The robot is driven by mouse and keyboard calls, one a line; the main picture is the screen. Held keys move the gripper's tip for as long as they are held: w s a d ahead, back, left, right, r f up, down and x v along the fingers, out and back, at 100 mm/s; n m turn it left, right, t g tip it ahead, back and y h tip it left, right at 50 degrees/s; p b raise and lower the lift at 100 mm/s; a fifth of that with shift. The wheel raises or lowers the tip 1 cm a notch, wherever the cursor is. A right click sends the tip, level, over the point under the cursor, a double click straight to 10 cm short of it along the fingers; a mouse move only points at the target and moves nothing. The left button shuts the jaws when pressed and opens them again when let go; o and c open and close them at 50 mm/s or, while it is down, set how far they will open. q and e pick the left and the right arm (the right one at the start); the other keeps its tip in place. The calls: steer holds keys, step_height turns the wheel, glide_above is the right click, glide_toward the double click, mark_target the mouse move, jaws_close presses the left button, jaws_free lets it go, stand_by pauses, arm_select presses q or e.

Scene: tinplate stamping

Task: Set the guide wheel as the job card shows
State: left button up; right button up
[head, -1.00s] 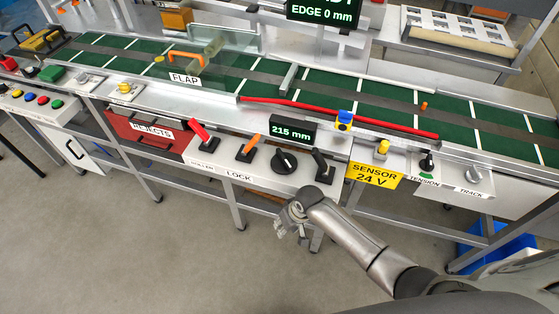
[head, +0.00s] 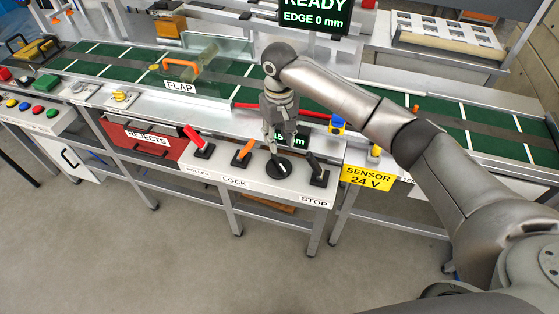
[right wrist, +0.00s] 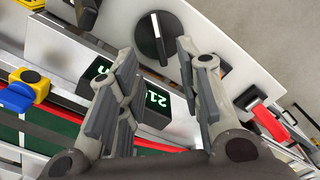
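The guide wheel appears to be the black round knob (head: 279,167) with a white pointer line, on the white control panel; it also shows in the right wrist view (right wrist: 168,32). My right gripper (head: 281,143) is above it, pointing down. In the right wrist view the fingers (right wrist: 158,52) are apart, with the knob beyond the gap between their tips; nothing is held. I cannot tell whether they touch it. The small display (head: 301,143) behind is partly covered by my gripper. My left gripper is out of view. I cannot make out a job card.
An orange lever (head: 245,149) and a red lever (head: 194,137) stand left of the knob, a black lever (head: 315,166) right of it. The green conveyor (head: 232,91) with a red guide rail (head: 246,105) runs behind. The upper screen (head: 314,17) reads READY, EDGE 0 mm.

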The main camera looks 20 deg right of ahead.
mark_target(280, 163)
step_height(280, 163, down, 10)
steer(key=shift+d+f+p, duration=0.1)
steer(key=shift+f+p, duration=0.1)
steer(key=shift+p, duration=0.7)
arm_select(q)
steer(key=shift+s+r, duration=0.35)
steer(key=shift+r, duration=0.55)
arm_select(e)
jaws_close()
